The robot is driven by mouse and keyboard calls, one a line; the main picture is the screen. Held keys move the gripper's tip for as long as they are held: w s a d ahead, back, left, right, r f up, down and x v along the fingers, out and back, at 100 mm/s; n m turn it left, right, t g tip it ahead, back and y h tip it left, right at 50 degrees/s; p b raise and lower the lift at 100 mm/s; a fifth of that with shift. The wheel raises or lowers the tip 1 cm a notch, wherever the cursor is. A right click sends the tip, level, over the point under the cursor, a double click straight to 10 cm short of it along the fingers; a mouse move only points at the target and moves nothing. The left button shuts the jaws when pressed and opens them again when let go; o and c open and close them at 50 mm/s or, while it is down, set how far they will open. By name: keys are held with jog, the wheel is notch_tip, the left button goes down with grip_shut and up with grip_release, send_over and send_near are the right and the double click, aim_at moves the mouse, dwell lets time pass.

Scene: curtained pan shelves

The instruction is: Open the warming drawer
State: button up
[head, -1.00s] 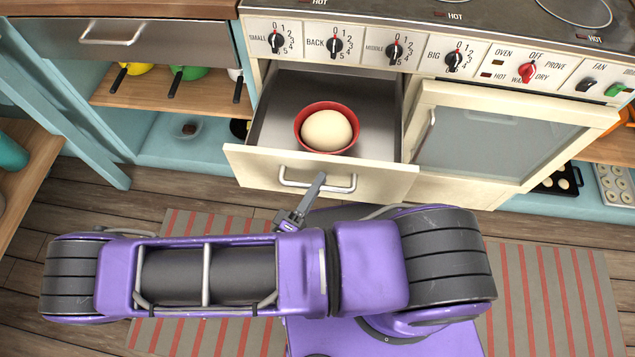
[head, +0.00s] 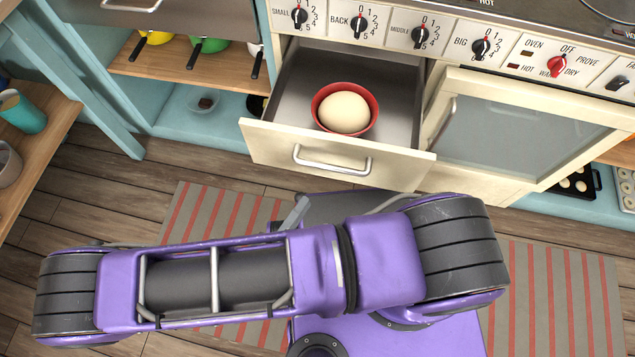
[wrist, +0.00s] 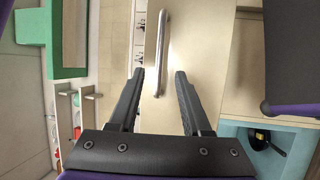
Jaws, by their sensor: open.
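The warming drawer (head: 262,143) stands pulled out under the row of stove knobs, its inside plainly visible. A red bowl (head: 371,99) with a pale ball of dough (head: 346,112) sits in it. The metal handle (head: 331,165) is on the drawer's cream front. My gripper (wrist: 159,74) is open and empty. In the head view only a grey finger (head: 294,214) shows, a little in front of the handle and apart from it; my purple arm hides the rest. In the wrist view the handle (wrist: 162,40) appears lengthwise ahead, in line with the gap between the fingers.
A glass-fronted oven door (head: 510,140) is right of the drawer. Left are shelves with pans (head: 209,46) and a wooden side shelf with a teal cup (head: 22,112).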

jog(key=v, duration=0.6)
dwell(0.5)
